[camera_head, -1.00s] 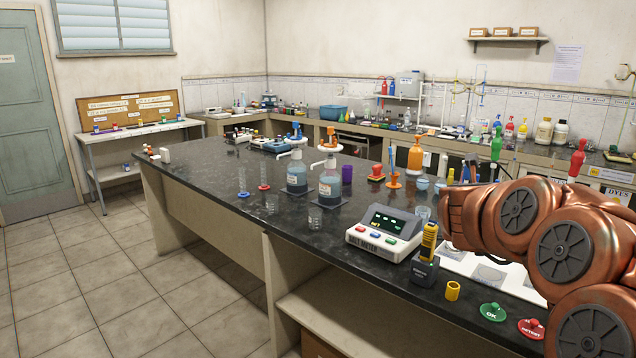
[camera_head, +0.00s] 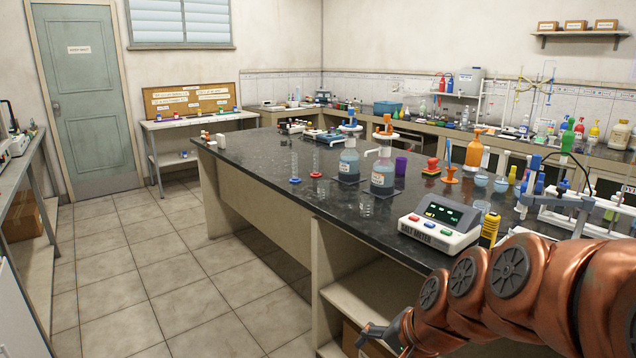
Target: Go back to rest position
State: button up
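My gripper (camera_head: 376,335), small and dark, is at the bottom of the head view, right of centre. It is in front of the bench's open shelf side and below the level of the black bench top (camera_head: 270,160). My copper-coloured arm comes in from the lower right corner and reaches left to it. I see nothing held in the gripper, but its fingers are too small and side-on to tell whether they are open or shut.
A meter (camera_head: 440,226) with coloured buttons stands near the bench's front edge, beside a yellow and black device (camera_head: 489,229). Two blue-liquid bottles (camera_head: 382,172) stand further back. A clamp stand (camera_head: 570,200) is at right. The tiled floor (camera_head: 180,270) at left is clear.

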jog(key=s+d+f+n+g+h+b, duration=0.15)
jog(key=s+d+f+n+g, duration=0.25)
jog(key=s, duration=0.8)
jog(key=s+d+f+n+g+h, duration=0.2)
jog(key=s+d+f+n+g, duration=0.15)
jog(key=s, duration=0.85)
notch_tip(320, 180, up, 16)
jog(key=w+t+p, duration=0.1)
jog(key=p, duration=1.4)
jog(key=shift+w+a+r, duration=0.15)
jog(key=shift+w+a, duration=0.05)
jog(key=shift+w, duration=0.15)
